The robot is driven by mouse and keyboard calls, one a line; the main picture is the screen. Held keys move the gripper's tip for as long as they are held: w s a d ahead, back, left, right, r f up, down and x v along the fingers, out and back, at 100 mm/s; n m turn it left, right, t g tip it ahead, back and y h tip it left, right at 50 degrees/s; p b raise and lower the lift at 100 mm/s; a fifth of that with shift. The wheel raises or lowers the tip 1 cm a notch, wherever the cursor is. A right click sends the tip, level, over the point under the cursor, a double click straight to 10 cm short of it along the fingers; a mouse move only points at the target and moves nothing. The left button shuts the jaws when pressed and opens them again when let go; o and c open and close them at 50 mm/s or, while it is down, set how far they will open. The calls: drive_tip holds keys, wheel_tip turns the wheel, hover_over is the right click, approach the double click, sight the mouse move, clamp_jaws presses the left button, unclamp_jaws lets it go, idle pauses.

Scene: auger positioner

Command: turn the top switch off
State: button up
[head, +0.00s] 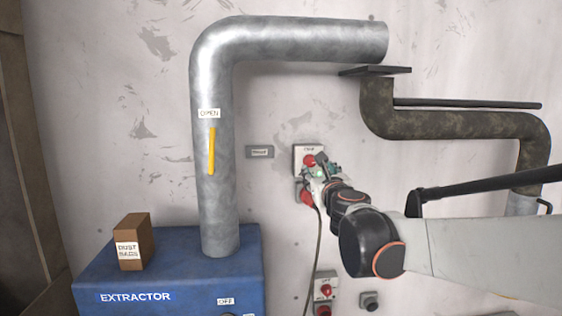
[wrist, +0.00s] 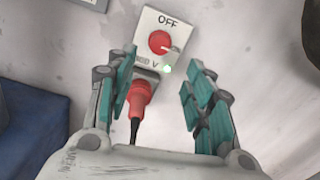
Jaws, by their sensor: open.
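The top switch (wrist: 172,22) is a pale wall box with a red round knob (wrist: 160,42), the word OFF above it and a lit green lamp at its lower right. In the head view the top switch (head: 308,152) is partly hidden behind my gripper. A red plug (wrist: 140,98) with a black cable sits directly below the box. My gripper (wrist: 160,78) is open, with its teal-padded fingers on either side of the plug and below the knob. Nothing is held between them. In the head view my gripper (head: 318,172) is at the wall, over the switch's lower part.
A lower switch box (head: 325,287) with a red plug is on the wall below. A large grey pipe (head: 218,140) with a yellow handle rises from the blue extractor (head: 180,270). A cardboard box (head: 134,235) stands on the extractor. A rusty pipe (head: 450,124) runs at right.

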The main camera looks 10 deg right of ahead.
sight(311, 163)
drive_tip(key=w+p, duration=0.2)
drive_tip(key=w, duration=0.9)
drive_tip(key=shift+d, duration=0.15)
drive_tip(key=c, duration=1.1)
